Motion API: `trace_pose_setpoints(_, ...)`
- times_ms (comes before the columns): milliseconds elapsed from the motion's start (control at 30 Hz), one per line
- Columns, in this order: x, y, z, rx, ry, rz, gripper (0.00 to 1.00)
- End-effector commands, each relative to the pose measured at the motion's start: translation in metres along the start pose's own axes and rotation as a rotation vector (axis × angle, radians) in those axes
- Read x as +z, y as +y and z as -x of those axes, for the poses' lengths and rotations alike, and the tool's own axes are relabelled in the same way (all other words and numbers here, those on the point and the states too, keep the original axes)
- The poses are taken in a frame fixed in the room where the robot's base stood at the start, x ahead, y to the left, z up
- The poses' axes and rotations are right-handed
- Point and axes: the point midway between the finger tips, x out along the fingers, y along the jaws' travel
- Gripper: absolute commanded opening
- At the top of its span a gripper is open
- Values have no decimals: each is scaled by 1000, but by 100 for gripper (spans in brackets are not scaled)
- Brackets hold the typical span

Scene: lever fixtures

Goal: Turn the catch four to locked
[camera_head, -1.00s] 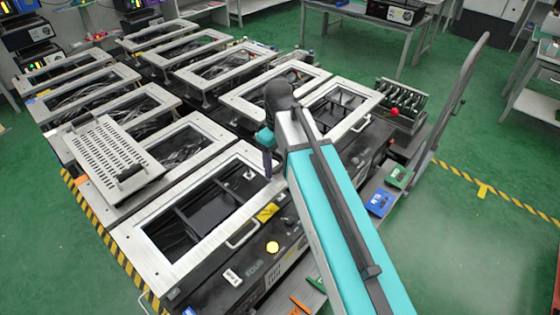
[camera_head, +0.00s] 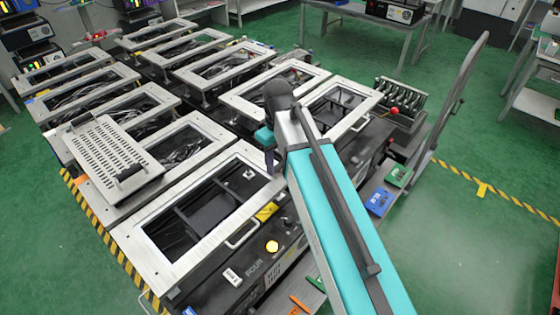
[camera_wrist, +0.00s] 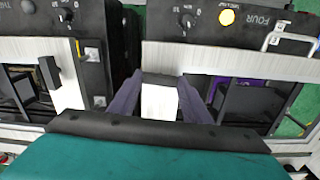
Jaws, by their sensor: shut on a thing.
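The station marked FOUR (camera_head: 262,268) is the nearest one in the head view; its dark panel (camera_wrist: 225,22) is at the upper right of the wrist view. My gripper (camera_head: 269,165) is low at the right edge of its silver frame (camera_head: 190,235). In the wrist view, the two purple-grey fingers of my gripper (camera_wrist: 158,90) stand apart on either side of a pale block, which I take to be catch four (camera_wrist: 158,103). The fingers are shut on it. Its exact lock position cannot be read, and my wrist hides its lower part.
A yellow button (camera_head: 272,247) and a knob (camera_wrist: 186,20) are on the front panel. A perforated lid (camera_head: 110,155) lies raised on another frame.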

Motion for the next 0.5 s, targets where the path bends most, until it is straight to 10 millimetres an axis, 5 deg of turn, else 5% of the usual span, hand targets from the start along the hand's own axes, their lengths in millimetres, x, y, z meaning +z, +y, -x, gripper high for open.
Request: trace_pose_setpoints(500,-1,0,1,0,3,-392,21)
